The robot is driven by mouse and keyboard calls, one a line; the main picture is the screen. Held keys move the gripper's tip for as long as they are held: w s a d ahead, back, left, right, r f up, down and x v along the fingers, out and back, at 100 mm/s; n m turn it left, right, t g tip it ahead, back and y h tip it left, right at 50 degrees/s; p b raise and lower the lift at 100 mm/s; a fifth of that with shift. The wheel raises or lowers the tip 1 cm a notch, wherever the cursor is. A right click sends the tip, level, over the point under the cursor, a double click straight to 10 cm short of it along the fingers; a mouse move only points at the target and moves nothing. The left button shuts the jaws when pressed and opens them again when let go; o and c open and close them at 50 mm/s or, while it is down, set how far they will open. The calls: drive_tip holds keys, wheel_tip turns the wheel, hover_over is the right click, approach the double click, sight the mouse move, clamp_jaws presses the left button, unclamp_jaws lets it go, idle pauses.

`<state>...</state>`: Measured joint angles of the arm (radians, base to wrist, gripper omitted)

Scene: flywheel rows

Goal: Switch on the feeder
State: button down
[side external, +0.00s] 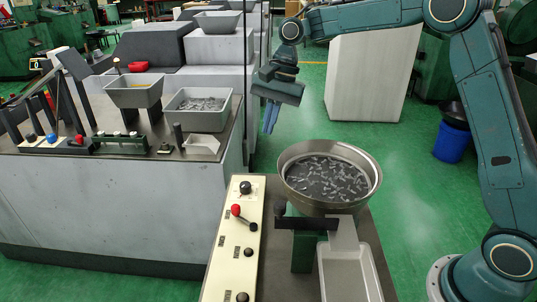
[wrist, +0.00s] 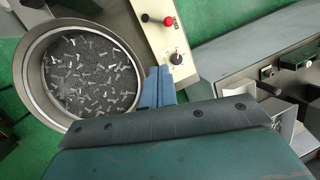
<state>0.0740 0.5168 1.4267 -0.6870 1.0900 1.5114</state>
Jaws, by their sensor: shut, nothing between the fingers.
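The feeder is a round metal bowl (side external: 330,178) holding many small pale parts, on a stand at the right of the near table. It also shows at the left of the wrist view (wrist: 85,80). A cream control panel (side external: 236,235) lies left of the bowl, with a black knob (side external: 246,188) at its far end, a red-knobbed lever (side external: 237,211) and more black knobs nearer. My gripper (side external: 269,130) is shut and empty, raised above and behind the panel, pointing down.
A grey tray (side external: 349,275) stands under the bowl's chute. A second bench at the left carries a bin of parts (side external: 200,108), a hopper (side external: 135,90) and several levers. Green floor is open between the bench and the white cabinet (side external: 370,75).

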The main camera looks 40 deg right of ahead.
drive_tip(key=w+f+m+g, duration=0.1)
drive_tip(key=w+f+m, duration=0.2)
drive_tip(key=f, duration=0.7)
drive_tip(key=shift+w+f+g+y, duration=0.3)
drive_tip(key=shift+w+f+g, duration=0.1)
drive_tip(key=shift+w, duration=0.9)
drive_tip(key=x, duration=0.9)
drive_tip(key=shift+f, duration=0.2)
drive_tip(key=shift+s+a+f, duration=0.15)
drive_tip(key=shift+s+a, duration=0.05)
drive_tip(key=shift+a, duration=0.25)
drive_tip(key=shift+s+a+f, duration=0.15)
drive_tip(key=shift+a, duration=0.3)
drive_tip(key=shift+s+a, duration=0.2)
drive_tip(key=shift+a, duration=0.3)
drive_tip(key=shift+s+a, duration=0.15)
drive_tip(key=shift+a, duration=0.35)
